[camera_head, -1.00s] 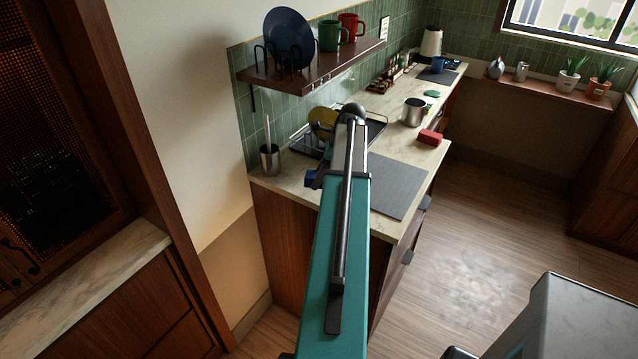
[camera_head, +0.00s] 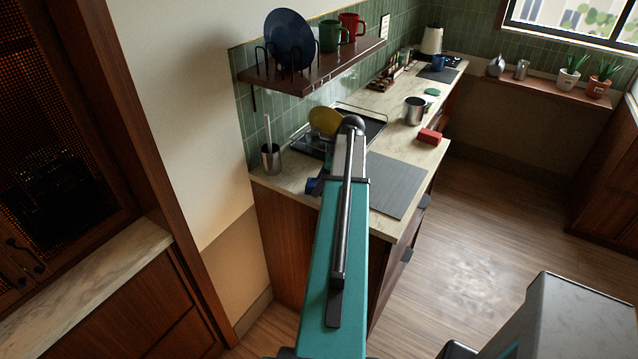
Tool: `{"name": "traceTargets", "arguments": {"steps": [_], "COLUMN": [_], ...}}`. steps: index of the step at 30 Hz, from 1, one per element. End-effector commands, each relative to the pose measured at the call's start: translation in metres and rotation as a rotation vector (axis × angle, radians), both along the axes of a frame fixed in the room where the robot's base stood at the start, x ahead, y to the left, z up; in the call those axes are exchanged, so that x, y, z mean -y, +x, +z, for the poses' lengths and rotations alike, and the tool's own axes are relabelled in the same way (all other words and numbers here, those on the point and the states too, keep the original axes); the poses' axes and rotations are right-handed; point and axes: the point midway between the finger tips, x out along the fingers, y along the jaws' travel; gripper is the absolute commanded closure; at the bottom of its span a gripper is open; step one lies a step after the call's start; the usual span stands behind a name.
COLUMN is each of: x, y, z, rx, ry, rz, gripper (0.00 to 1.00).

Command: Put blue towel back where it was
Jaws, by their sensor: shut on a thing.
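A small blue patch, which looks like the blue towel (camera_head: 312,186), shows just left of my arm, at the near left end of the counter (camera_head: 286,182). Most of it is hidden behind my arm. My gripper (camera_head: 321,184) is a dark shape beside it, mostly covered by the arm, and is shut on it. The fingertips cannot be made out, nor whether the towel touches the counter.
A dish rack (camera_head: 302,140) with a yellow plate (camera_head: 325,121) stands beyond my gripper. A utensil holder (camera_head: 270,158) is to the left. A shelf (camera_head: 318,66) overhangs the counter.

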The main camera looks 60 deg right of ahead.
Motion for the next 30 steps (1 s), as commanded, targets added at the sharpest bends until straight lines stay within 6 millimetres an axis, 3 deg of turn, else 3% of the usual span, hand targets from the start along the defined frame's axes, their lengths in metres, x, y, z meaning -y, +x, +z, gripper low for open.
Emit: {"name": "traceTargets", "arguments": {"steps": [14, 15, 18, 30], "x": [0.0005, 0.0006, 0.0006, 0.0007], "y": [-0.0004, -0.0004, -0.0004, -0.0007], "z": [-0.0065, -0.0069, -0.0065, -0.0041], "rx": [0.0, 0.0, 0.0, 0.0], "ry": [0.0, 0.0, 0.0, 0.0], "rz": [-0.001, -0.001, -0.001, -0.001], "gripper": [0.73, 0.53, 0.37, 0.36]}}
